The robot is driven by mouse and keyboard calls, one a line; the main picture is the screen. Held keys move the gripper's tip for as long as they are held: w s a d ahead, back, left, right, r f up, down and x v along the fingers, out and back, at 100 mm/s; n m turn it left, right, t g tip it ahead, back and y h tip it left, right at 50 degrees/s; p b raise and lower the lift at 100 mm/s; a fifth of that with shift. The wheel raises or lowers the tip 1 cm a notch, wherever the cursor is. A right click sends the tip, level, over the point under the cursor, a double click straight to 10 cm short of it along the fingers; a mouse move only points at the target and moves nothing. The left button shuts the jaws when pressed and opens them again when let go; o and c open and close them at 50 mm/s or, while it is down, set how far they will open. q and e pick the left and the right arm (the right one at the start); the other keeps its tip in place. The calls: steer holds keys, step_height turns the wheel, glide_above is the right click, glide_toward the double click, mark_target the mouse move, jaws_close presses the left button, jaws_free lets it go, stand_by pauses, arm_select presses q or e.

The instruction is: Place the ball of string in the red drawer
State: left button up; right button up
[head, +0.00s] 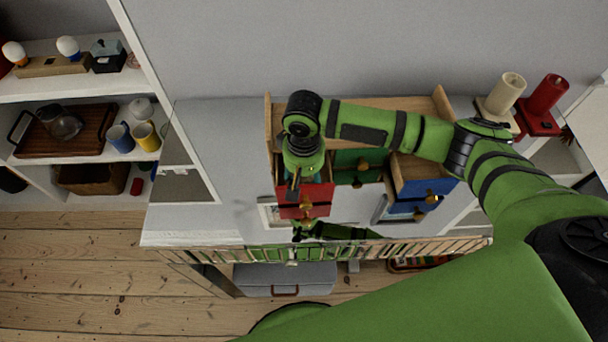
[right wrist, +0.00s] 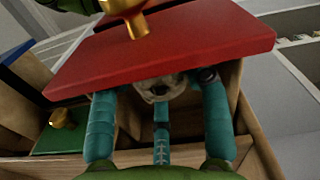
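The red drawer (head: 305,201) is pulled out at the left of a small wooden drawer unit. Its red front (right wrist: 165,55) and gold knob (right wrist: 138,20) show large in the right wrist view. My right gripper (head: 294,180) reaches down into this drawer from above. Its teal fingers (right wrist: 160,120) extend behind the red front and stand apart. The pale ball of string (right wrist: 160,88) lies between them, with gaps at both sides and its upper part hidden by the front. The ball cannot be made out in the head view.
Beside the red drawer are a green drawer (head: 357,165) and a pulled-out blue drawer (head: 420,193). A shelf (head: 70,88) with mugs and a tray is at the left.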

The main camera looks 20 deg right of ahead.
stand_by(0.3)
step_height(320, 180, up, 12)
steer(key=b, duration=0.1)
steer(key=shift+r, duration=0.2)
